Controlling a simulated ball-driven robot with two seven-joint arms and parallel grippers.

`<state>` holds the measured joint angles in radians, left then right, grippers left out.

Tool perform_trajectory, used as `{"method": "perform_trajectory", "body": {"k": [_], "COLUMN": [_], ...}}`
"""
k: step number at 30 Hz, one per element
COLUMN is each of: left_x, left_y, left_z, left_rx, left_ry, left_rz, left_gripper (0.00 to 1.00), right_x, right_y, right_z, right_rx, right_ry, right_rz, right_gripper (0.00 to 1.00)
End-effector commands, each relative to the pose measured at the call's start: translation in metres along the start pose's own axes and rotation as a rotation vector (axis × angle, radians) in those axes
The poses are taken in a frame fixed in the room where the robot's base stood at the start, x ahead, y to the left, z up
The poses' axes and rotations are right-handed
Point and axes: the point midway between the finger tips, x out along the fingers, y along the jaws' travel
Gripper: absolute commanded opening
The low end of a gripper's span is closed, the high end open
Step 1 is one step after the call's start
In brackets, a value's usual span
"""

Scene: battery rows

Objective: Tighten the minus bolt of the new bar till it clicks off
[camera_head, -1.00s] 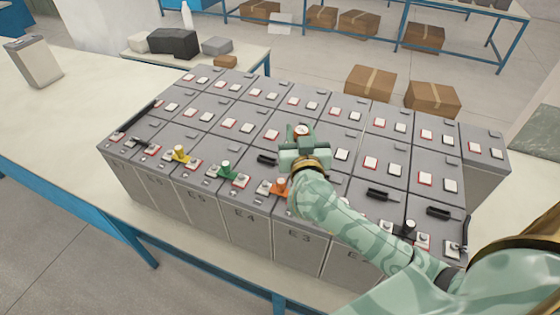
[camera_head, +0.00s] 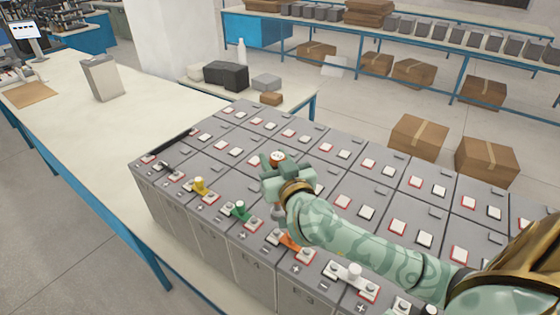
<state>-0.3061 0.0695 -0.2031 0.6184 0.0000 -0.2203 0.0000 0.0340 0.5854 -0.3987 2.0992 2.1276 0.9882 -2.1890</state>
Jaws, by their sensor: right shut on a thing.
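A grey part of the tool (camera_head: 278,211) shows below the hand. The tool is over the front rows of batteries, behind the orange bar (camera_head: 290,243); I cannot tell whether its tip touches anything. Bars with yellow (camera_head: 200,187), green (camera_head: 238,211) and white (camera_head: 353,272) knobs also sit along the front row. Which bar is the new one, and its minus bolt, I cannot tell. My left gripper is not in view.
Grey batteries (camera_head: 262,262) stand in close rows, with pale red-rimmed terminals. A lone grey battery case (camera_head: 101,78) stands on the bench (camera_head: 60,125) at left. A low table behind holds a black box (camera_head: 226,74). Cardboard boxes (camera_head: 419,137) lie on the floor behind.

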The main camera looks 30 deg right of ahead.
Motion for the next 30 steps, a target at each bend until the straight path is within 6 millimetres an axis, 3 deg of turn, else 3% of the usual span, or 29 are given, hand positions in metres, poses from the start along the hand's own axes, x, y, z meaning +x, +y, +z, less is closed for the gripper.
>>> {"method": "perform_trajectory", "body": {"k": [10, 17, 30], "left_x": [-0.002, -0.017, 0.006], "left_y": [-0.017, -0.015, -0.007], "left_z": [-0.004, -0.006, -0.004], "left_rx": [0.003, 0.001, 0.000], "left_ry": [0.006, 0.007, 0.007], "left_rz": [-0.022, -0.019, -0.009], "left_gripper": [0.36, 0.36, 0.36], "right_x": [0.000, 0.000, 0.000], "right_y": [-0.001, -0.001, 0.000], "right_z": [-0.001, -0.004, 0.042], "right_rx": [-0.005, -0.008, -0.007], "right_ry": [0.002, 0.001, 0.001], "right_rz": [-0.003, -0.003, -0.002], "right_gripper": [0.00, 0.00, 0.00]}}
